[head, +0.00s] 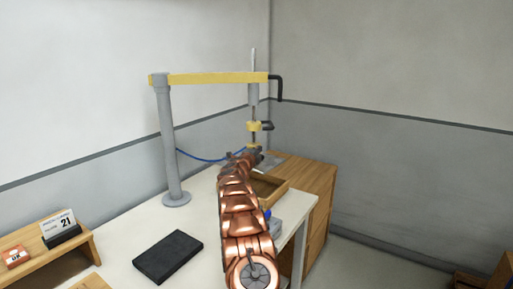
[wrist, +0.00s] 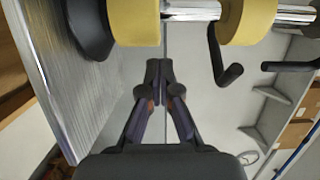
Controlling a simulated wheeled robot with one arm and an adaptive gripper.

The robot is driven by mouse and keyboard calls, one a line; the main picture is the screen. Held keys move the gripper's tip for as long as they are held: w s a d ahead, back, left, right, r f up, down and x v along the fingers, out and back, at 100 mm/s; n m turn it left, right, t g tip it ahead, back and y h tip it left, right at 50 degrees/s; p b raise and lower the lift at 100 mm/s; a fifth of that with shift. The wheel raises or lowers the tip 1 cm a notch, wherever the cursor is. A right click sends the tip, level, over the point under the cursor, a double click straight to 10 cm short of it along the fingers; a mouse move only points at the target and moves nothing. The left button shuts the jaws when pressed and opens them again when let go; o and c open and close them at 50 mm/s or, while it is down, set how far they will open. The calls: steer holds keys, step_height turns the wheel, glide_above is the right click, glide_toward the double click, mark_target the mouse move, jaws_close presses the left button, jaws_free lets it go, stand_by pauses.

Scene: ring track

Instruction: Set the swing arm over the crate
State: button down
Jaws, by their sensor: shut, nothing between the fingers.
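The swing arm is a yellow beam (head: 215,78) on a grey post (head: 168,140) that stands on the white table. A black handle (head: 277,88) bends down from its free end. A vertical shaft with a yellow collar (head: 252,127) and a black crank hangs from it. The collar and chrome rod (wrist: 190,10) cross the top of the wrist view, with a black hook-shaped handle (wrist: 220,60). My gripper (head: 255,156) is just below the hanging collar, its fingers (wrist: 158,68) shut and empty. A wooden open box (head: 268,186), likely the crate, is partly hidden behind my arm.
A black slab (head: 168,256) lies on the table (head: 130,270). A small wooden stand (head: 40,245) with a date display is at left. A wooden cabinet (head: 318,185) stands beyond the table. A blue hose (head: 200,158) runs behind the post.

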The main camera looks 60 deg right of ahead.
steer(key=shift+w+d+r+p, duration=0.1)
steer(key=shift+w+d+p, duration=0.15)
steer(key=shift+w+p, duration=0.3)
steer(key=shift+w+d+f+p, duration=0.1)
steer(key=shift+f+p, duration=0.1)
steer(key=shift+p, duration=0.15)
steer(key=shift+d, duration=0.15)
